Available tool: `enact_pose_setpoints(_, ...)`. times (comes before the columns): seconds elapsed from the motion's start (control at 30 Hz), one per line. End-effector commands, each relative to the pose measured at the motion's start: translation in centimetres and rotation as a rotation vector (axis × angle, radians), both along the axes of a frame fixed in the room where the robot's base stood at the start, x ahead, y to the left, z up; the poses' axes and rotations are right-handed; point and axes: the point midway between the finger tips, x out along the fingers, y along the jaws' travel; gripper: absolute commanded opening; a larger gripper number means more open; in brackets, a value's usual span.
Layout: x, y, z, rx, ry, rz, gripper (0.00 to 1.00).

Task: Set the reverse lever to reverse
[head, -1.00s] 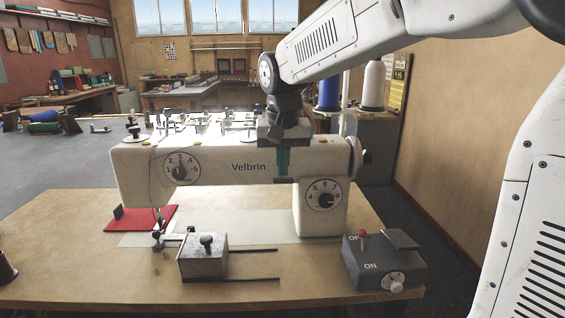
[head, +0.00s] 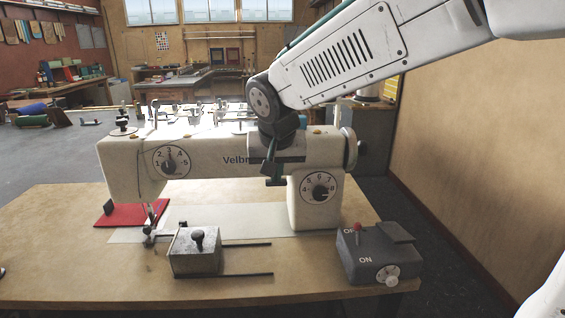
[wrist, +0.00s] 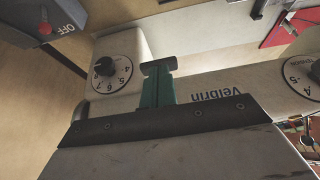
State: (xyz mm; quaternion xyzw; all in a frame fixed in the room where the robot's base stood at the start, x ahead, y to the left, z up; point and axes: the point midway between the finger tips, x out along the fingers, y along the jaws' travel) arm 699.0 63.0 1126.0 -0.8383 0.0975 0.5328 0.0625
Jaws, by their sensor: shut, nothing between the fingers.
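The white Velbrin sewing machine (head: 215,160) stands on the wooden table. I cannot make out the reverse lever for certain; my gripper covers part of the machine's front. My gripper (head: 274,180) is shut and points down close in front of the arm of the machine, just left of the right-hand dial (head: 320,188). In the wrist view its green fingers (wrist: 158,82) reach toward the machine's front, beside that dial (wrist: 111,74). A dark bar shows at their ends; I cannot tell whether it is fingertip or lever, or whether they touch.
A grey switch box (head: 370,262) with a red toggle, marked OFF and ON, stands at the table's right front. A metal block with a knob (head: 193,257) and two rods lies in front of the machine. A red plate (head: 125,215) lies at left. The wooden wall (head: 480,160) is at right.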

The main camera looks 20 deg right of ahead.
Motion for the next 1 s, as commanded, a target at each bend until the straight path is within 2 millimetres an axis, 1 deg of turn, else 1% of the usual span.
enact_pose_setpoints(0.2, -0.5, 0.1, -1.8, 0.0, 0.004, 0.0, 0.0)
enact_pose_setpoints(0.5, -0.4, 0.1, -1.4, 0.0, 0.003, -0.001, 0.0)
enact_pose_setpoints(0.8, -0.4, 0.1, -0.2, 0.002, 0.003, -0.002, 0.0)
enact_pose_setpoints(1.0, -0.4, 0.1, 0.1, 0.001, 0.005, -0.002, 0.0)
